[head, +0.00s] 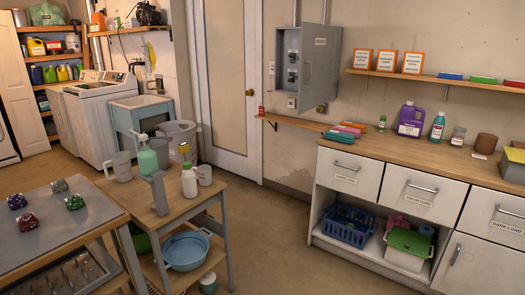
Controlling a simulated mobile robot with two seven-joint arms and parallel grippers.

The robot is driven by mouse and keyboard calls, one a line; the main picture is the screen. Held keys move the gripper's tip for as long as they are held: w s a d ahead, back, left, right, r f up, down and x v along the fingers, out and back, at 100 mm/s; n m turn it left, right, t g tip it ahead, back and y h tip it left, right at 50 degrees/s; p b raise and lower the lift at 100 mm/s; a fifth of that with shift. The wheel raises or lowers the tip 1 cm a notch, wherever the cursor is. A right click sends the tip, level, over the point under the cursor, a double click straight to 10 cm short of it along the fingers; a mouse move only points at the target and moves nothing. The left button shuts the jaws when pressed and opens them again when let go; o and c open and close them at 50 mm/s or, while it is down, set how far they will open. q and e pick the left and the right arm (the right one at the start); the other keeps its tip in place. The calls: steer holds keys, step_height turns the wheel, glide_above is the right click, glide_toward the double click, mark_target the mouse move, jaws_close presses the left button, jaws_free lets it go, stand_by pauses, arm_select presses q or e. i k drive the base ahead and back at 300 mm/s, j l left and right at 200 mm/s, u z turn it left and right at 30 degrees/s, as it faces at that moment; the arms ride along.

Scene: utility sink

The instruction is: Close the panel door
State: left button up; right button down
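A grey electrical panel (291,65) is mounted on the back wall, to the right of the white room door. Its panel door (320,70) stands open, swung out toward the right side of the box. Dark switches show inside the box. A small label is on the upper part of the door. Neither of my grippers shows in the head view.
A narrow wooden shelf (296,122) runs below the panel. A counter (440,150) with bottles stands to the right. A small wooden table (190,208) with bottles and jugs and a grey-topped table (60,222) stand in the foreground. Floor between table and counter is clear.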

mark_target(317, 41)
steer(key=i+j+z, duration=0.4)
steer(key=i, duration=0.5)
steer(key=i+j+z, duration=0.35)
steer(key=i+j, duration=0.45)
